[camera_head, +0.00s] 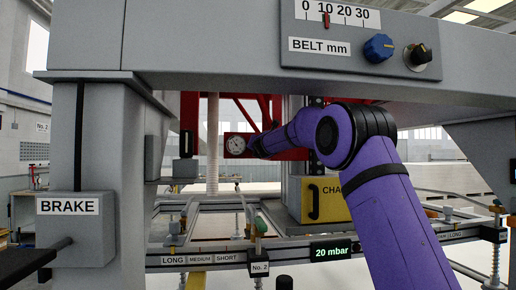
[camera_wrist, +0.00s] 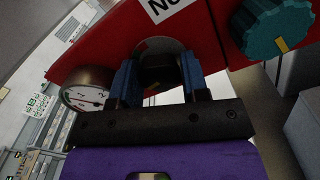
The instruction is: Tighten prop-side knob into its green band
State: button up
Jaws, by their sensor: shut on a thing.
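My gripper (camera_wrist: 160,72) is shut on a dark knob (camera_wrist: 160,66) on a red panel (camera_wrist: 90,48), with a blue finger on each side of it. A lighter round plate edge shows behind the knob. In the head view my gripper (camera_head: 254,146) is at the red panel, beside a round white gauge (camera_head: 236,146); the knob is hidden there.
In the wrist view, a gauge (camera_wrist: 86,91) sits close left of my gripper and a teal knob (camera_wrist: 272,26) with a yellow mark is at right. A grey beam (camera_head: 200,45) spans above my arm. A yellow box (camera_head: 325,198) stands below it.

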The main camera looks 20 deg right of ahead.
jog(key=shift+f+m, duration=0.1)
jog(key=shift+m, duration=2.5)
jog(key=o, duration=0.6)
jog(key=shift+o, duration=0.2)
